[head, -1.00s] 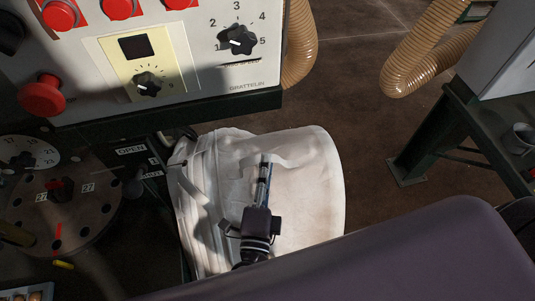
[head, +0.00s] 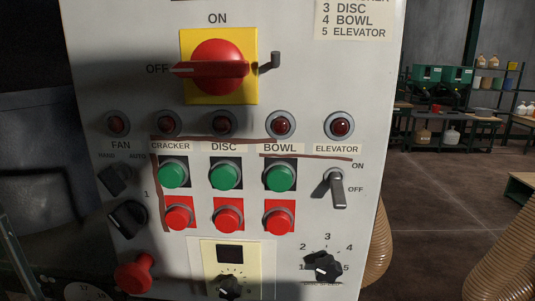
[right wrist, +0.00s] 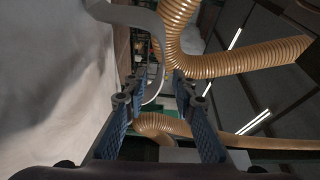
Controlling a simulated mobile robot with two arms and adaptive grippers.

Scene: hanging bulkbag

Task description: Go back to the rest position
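My right gripper (right wrist: 158,93) shows in the right wrist view, its two blue-padded fingers spread apart with a gap between them. The white bulk bag (right wrist: 50,70) fills the left side of that view, beside the left finger. A pale curved strap (right wrist: 158,45) arches from the bag's upper side down behind the gap between the fingers. I cannot tell whether it touches them, but the fingers are not shut on it. Neither gripper nor the bag shows in the head view. My left gripper is not in view.
A grey control panel (head: 300,110) with a red rotary switch (head: 220,67) and green and red buttons fills the head view's middle. Ribbed tan hoses (head: 497,255) stand at right. Shelves (head: 455,120) stand far behind open brown floor (head: 425,200). Hoses (right wrist: 250,58) also cross the wrist view.

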